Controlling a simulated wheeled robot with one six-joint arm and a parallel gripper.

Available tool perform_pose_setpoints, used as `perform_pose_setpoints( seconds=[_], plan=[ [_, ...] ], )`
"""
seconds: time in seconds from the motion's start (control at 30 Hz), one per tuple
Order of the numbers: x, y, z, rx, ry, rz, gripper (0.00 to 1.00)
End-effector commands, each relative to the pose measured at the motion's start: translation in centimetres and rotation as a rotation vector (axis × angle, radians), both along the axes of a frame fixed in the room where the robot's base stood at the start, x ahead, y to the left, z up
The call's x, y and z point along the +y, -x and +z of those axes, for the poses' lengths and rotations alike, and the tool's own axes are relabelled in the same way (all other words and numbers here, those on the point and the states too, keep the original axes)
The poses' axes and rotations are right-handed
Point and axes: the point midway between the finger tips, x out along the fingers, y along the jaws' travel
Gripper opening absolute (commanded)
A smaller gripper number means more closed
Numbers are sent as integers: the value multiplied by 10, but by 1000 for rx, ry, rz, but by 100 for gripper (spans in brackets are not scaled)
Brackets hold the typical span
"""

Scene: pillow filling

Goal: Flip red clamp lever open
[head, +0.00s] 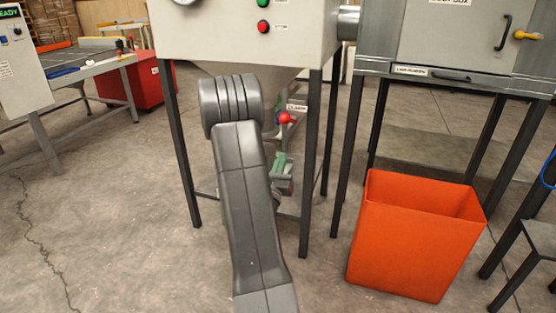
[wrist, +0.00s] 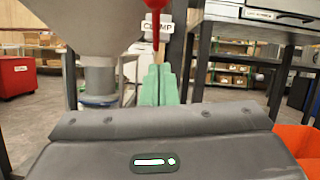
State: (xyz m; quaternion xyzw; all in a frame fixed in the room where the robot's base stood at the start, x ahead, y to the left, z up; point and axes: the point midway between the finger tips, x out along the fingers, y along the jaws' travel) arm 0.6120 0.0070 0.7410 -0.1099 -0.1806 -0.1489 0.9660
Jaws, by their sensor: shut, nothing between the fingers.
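The red clamp lever (head: 286,118) has a round red knob and sits under the hopper machine, beside a small white label. In the wrist view the red lever (wrist: 156,12) hangs at the top centre, in front of a "CLAMP" label (wrist: 166,27) that it partly covers. My gripper (head: 283,165) is below the lever in the head view, partly hidden by my arm. In the wrist view the green fingers of my gripper (wrist: 158,84) are together and empty, pointing toward the lever. The lever's lower end appears just above the fingertips; I cannot tell whether they touch.
The hopper spout (wrist: 98,82) is left of my fingers in the wrist view. Dark machine legs (head: 313,150) stand close to my arm. An orange bin (head: 400,245) is on the floor at right. A workbench (head: 95,65) stands at left. The left foreground floor is clear.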

Motion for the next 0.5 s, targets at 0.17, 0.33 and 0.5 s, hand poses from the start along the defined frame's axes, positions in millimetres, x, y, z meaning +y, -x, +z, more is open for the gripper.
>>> perform_pose_setpoints(
  seconds=[0.17,0.33,0.5],
  plan=[
    [-11,-36,16,-3,-1,-3,0],
    [-19,-67,30,-2,1,-3,0],
    [-12,-61,54,0,2,1,0]
  ],
)
